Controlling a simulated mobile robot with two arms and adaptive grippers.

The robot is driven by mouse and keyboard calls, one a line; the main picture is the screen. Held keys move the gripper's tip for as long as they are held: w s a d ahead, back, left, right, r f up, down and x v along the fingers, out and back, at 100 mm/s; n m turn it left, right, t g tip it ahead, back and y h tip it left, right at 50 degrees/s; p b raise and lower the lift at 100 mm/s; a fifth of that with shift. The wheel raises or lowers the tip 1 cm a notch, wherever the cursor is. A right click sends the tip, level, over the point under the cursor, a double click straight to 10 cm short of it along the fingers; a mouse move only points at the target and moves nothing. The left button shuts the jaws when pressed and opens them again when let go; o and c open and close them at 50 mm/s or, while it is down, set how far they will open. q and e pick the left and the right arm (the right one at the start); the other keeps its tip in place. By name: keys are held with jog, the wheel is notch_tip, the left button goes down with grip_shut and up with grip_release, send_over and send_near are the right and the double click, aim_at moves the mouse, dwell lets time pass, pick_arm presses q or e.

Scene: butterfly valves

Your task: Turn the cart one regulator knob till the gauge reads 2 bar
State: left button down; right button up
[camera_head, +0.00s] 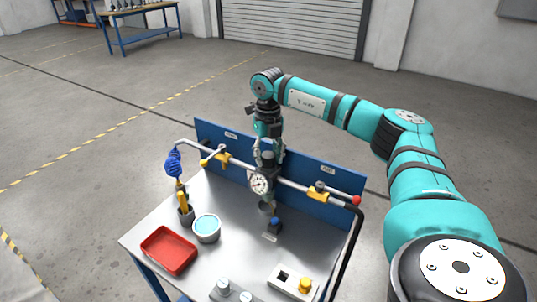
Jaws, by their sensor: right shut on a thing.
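The cart (138,241) has a steel top and a blue back panel (225,137). A silver pipe (290,182) runs in front of the panel. The round white gauge (260,184) sits at the middle of the pipe; its needle is too small to read. My right gripper (268,156) points down from above, just over the gauge, at the regulator. It is shut on the regulator knob, which is mostly hidden by the fingers. My left gripper is out of view.
Yellow valve handles sit on the pipe at left (215,158) and right (319,190). The floor behind the cart is clear.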

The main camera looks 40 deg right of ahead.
aim_at(268, 154)
jog(key=m, duration=0.4)
jog(key=shift+r+m+p, duration=0.1)
jog(key=shift+m+p, duration=0.25)
jog(key=shift+m, duration=0.05)
jog(key=shift+w+m+p, duration=0.1)
jog(key=shift+m+p, duration=0.2)
jog(key=shift+m, duration=1.9)
jog(key=o, duration=0.9)
notch_tip(268, 154, up, 12)
jog(key=shift+d+f, duration=0.1)
